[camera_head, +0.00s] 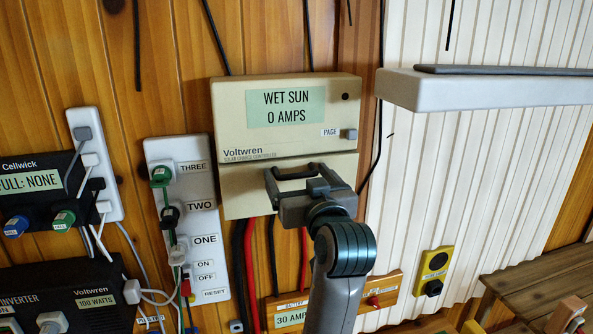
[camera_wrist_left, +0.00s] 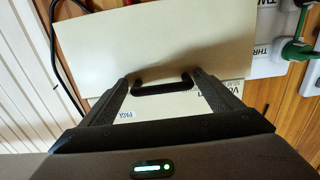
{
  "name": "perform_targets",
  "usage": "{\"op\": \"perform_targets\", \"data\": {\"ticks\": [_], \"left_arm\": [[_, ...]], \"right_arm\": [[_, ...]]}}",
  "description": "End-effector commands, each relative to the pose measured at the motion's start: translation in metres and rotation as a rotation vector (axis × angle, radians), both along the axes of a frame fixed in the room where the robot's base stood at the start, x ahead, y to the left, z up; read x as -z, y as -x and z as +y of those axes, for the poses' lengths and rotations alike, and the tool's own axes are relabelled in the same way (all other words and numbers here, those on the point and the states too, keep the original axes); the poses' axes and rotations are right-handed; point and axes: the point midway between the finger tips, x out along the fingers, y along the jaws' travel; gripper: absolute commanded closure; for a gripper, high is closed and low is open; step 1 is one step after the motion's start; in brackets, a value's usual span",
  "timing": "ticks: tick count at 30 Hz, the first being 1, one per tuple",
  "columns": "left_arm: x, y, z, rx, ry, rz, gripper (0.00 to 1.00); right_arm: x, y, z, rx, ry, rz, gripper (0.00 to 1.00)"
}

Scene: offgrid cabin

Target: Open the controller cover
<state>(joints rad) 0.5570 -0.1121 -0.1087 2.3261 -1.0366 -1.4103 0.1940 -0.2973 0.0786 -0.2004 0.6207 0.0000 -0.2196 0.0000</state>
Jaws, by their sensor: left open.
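The controller (camera_head: 225,110) is a beige box on the wood wall, with a green display reading "WET SUN 0 AMPS". Its cover (camera_head: 240,185) is the plain beige lower panel, which looks closed against the box. The cover also fills the upper middle of the left wrist view (camera_wrist_left: 140,45). A black bar handle (camera_wrist_left: 163,88) shows there at the cover's edge near the Voltwren lettering. My left gripper (camera_head: 298,180) is in front of the cover, open, with one finger at each end of the handle. I cannot tell whether they touch it. My right gripper is not in view.
A grey PAGE button (camera_head: 351,134) sits on the box above the gripper. A white shelf (camera_head: 480,92) juts out at upper right. A white switch panel (camera_head: 180,150) with plugs is at left. Red and black cables (camera_head: 250,260) hang below the controller.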

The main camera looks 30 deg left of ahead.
Motion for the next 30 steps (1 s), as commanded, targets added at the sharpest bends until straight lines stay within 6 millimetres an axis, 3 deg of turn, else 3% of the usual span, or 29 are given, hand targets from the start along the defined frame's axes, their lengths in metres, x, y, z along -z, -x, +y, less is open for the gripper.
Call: {"op": "perform_targets", "data": {"ticks": [10, 15, 17, 30], "left_arm": [[0.000, 0.001, 0.000, 0.000, 0.000, 0.000, 0.15], [0.000, 0.000, 0.000, 0.000, 0.000, 0.000, 0.56], [0.000, 0.000, 0.000, 0.001, 0.000, 0.000, 0.67], [0.006, -0.006, -0.002, 0.003, -0.053, -0.043, 0.67]], "right_arm": [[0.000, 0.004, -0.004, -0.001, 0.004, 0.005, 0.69], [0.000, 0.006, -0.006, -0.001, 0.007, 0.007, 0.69], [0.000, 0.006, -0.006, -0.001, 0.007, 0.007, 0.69], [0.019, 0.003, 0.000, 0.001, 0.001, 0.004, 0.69]]}}
